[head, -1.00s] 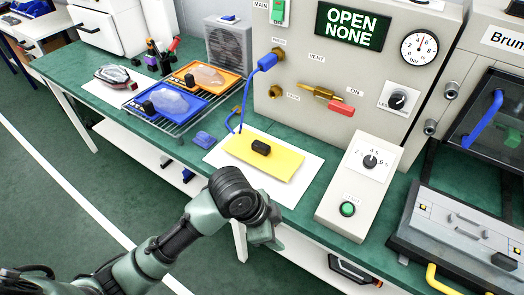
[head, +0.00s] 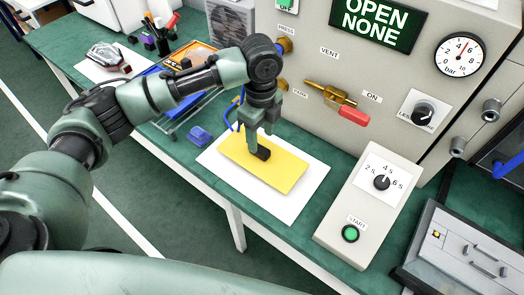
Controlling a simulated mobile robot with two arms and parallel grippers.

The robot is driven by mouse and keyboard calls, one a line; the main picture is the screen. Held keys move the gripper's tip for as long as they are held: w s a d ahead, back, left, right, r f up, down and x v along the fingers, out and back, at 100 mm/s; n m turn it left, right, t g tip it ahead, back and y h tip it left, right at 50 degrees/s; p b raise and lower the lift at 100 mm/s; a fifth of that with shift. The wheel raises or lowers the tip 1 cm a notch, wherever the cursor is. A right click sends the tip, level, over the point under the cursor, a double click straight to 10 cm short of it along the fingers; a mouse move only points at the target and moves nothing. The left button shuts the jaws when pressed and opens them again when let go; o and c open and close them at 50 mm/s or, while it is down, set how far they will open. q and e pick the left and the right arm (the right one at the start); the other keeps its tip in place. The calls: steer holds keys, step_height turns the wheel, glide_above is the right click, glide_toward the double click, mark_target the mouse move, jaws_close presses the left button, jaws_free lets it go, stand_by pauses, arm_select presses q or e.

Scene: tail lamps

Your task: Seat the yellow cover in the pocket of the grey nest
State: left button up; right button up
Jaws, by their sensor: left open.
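The yellow cover (head: 285,170) is a flat plate with a black block-shaped knob (head: 261,154) on top. It lies on a white sheet (head: 313,187) on the green bench. My left gripper (head: 259,143) points down over the cover, its fingertips at the knob and the jaws open. I cannot tell if the fingers touch the knob. A grey fixture (head: 450,262) with metal handles, cut off at the lower right, may be the grey nest; no pocket is clear. My right gripper is out of view.
A grey control panel with a brass valve (head: 329,93) and red lever (head: 353,116) stands behind the cover. A box with a dial and green button (head: 350,233) stands to the right. A blue piece (head: 199,136) lies left of the sheet. My left arm hides part of the trays.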

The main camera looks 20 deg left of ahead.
mark_target(261, 148)
arm_select(q)
steer(key=shift+s+a+f, duration=0.1)
steer(key=shift+f, duration=0.45)
steer(key=f, duration=0.1)
steer(key=f+p, duration=0.1)
steer(key=f, duration=0.1)
steer(key=shift+w, duration=0.35)
steer(key=shift+f, duration=0.7)
jaws_close()
steer(key=shift+w+r, duration=0.15)
steer(key=shift+r, duration=0.5)
step_height(261, 148, up, 19)
steer(key=b, duration=0.1)
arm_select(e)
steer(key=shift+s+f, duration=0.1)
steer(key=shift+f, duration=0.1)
